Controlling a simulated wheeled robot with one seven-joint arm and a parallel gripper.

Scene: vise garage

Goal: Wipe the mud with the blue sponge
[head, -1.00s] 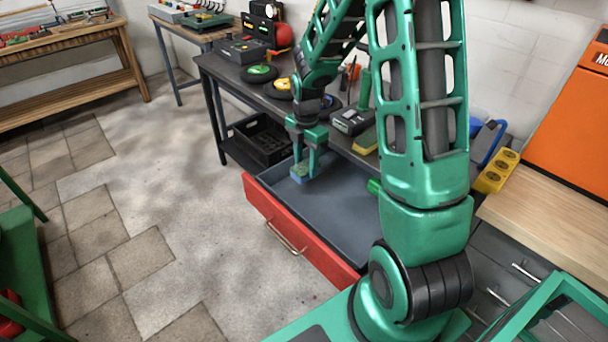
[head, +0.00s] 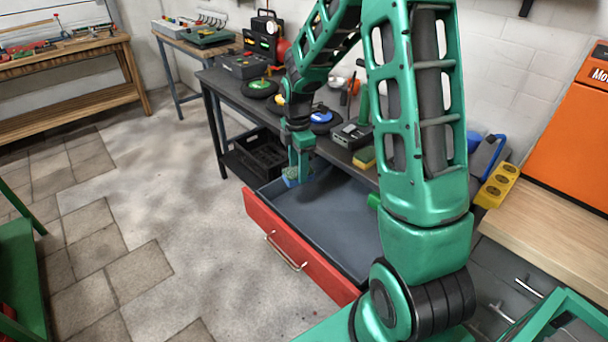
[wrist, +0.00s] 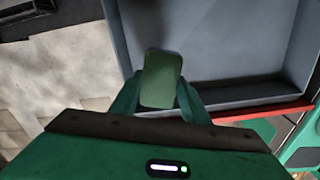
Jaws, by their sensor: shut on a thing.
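The blue sponge (head: 290,182) is held in my gripper (head: 299,168), at the left end of the open drawer (head: 335,222). In the wrist view the sponge's greenish upper face (wrist: 161,78) shows between the two fingers of my gripper (wrist: 160,97). The sponge is near the drawer's side wall; I cannot tell whether it touches the drawer floor. The grey drawer floor (wrist: 225,45) has a darker patch beside the sponge, which may be shadow. I cannot make out mud for certain.
The drawer has a red front (head: 300,252) with a metal handle. The dark workbench (head: 232,88) behind it carries wheels, tools and a yellow-green sponge (head: 364,158). A black crate (head: 258,150) stands on the shelf to the left. The floor in front is clear.

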